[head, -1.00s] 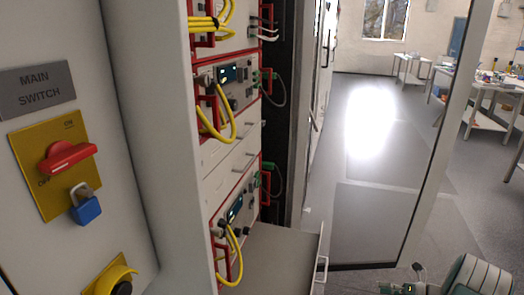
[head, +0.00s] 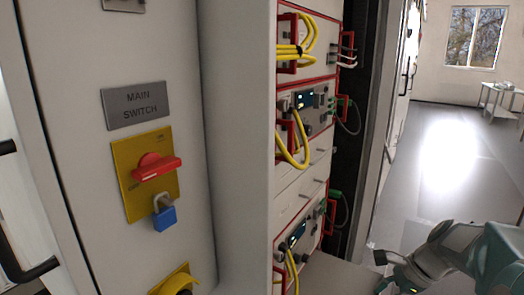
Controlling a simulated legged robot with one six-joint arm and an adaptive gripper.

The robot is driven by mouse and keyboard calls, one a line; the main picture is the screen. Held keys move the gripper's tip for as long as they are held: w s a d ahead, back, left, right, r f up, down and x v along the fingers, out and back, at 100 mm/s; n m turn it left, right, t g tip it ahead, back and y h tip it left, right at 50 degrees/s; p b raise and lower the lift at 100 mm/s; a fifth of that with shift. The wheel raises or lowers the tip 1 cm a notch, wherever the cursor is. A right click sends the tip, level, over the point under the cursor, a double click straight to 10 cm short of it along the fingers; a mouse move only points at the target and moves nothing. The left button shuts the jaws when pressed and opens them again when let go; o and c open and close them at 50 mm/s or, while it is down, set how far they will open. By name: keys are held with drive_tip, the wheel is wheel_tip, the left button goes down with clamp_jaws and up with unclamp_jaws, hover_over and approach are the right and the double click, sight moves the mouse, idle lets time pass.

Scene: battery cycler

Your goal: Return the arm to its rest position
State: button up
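Part of my arm shows at the lower right of the head view, with grey-green rounded links bent in front of the cabinet's open side. My gripper's fingers cannot be made out in this view. The battery cycler rack (head: 304,182) stands in the middle, with red-framed modules and yellow cables (head: 297,140). My arm's visible links are to the right of the rack, and I cannot tell whether they touch anything.
On the left cabinet panel are a MAIN SWITCH label (head: 136,106), a red rotary switch (head: 156,167), a blue padlock (head: 164,214) and a yellow-based knob (head: 176,281). An open drawer or shelf (head: 335,274) juts out low. Clear floor (head: 440,190) lies at right.

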drive_tip(key=s+a+r+n+t+h, duration=0.1)
drive_tip(key=s+a+r+n+h, duration=0.1)
drive_tip(key=s+a+n, duration=0.4)
drive_tip(key=s+a+r+n+t+h, duration=0.2)
drive_tip(key=s+a+r+n, duration=0.3)
drive_tip(key=s+n, duration=0.5)
drive_tip(key=a+n+h, duration=0.1)
drive_tip(key=n, duration=0.1)
drive_tip(key=shift+s+a+n+t, duration=0.2)
drive_tip(key=shift+a+n+t, duration=0.1)
drive_tip(key=shift+a+n, duration=0.1)
